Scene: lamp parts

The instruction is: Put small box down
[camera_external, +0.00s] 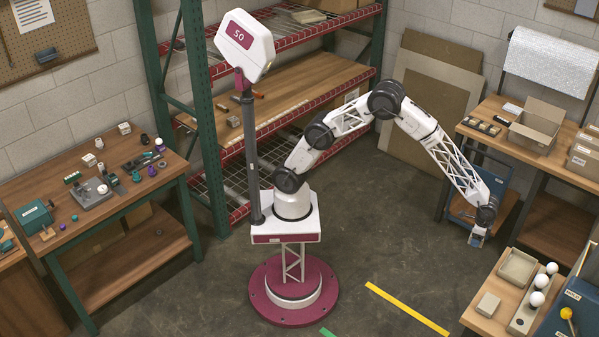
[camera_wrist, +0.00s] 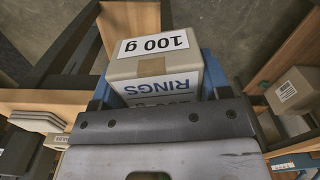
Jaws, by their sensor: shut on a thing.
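The small box (camera_wrist: 150,66) is a grey-beige carton with a white "100 g" label and the word "RINGS" on its side. My gripper (camera_wrist: 156,84) is shut on it, with a blue finger on each side of the box. In the external view my gripper (camera_external: 478,236) hangs at the right, above the floor between the right workbench and the lower right table. The box there is small and partly hidden by the fingers.
The lower right table (camera_external: 478,322) holds a shallow tray (camera_external: 517,266), a small block-like box (camera_external: 488,304) and several white bulbs. An open carton (camera_external: 537,125) stands on the right workbench. In the wrist view another labelled box (camera_wrist: 292,90) sits at the right.

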